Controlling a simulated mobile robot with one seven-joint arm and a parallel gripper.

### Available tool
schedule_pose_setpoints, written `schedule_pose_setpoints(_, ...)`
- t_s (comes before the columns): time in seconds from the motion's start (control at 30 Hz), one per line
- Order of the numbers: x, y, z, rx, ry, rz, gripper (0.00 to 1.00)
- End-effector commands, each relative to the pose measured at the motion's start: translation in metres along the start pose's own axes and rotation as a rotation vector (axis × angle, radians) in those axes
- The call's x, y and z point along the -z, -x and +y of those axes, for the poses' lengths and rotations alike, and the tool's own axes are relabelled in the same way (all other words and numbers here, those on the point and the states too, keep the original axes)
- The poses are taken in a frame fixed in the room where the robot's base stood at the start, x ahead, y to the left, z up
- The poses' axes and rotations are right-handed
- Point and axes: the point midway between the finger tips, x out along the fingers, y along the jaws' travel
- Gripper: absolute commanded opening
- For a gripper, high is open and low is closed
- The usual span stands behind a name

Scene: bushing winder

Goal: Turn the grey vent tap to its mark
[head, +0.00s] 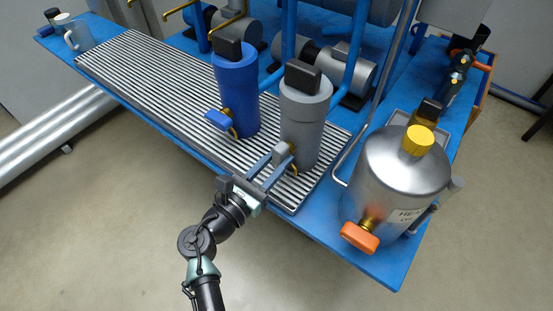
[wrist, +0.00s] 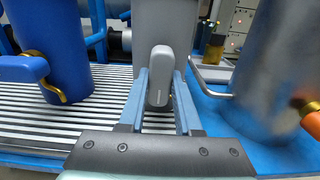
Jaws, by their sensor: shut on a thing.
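The grey vent tap (head: 281,151) sticks out from the front of the grey cylinder (head: 305,115). Its rounded grey handle also shows in the wrist view (wrist: 160,75), nearly upright with its lower end very slightly to the left. My gripper (head: 277,163) reaches the tap from the front. In the wrist view its two blue-grey fingers (wrist: 160,82) stand on either side of the handle, shut on it. A bit of yellow brass (head: 294,170) shows below the tap in the head view. I cannot make out the mark.
Left stands a blue cylinder (head: 236,90) with a blue tap (head: 219,120). Right is a steel tank (head: 400,180) with an orange tap (head: 360,237) and yellow cap (head: 418,140). A bent grey pipe (head: 349,165) runs between. The slatted grating (head: 150,80) is mostly clear leftward.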

Motion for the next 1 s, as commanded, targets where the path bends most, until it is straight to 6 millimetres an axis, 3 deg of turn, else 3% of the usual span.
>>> schedule_pose_setpoints(0.37,0.0019,-0.0001,0.0,0.001,-0.208,0.0,0.0)
schedule_pose_setpoints(1.0,0.0026,0.0,0.0018,0.001,-0.815,0.0,0.0)
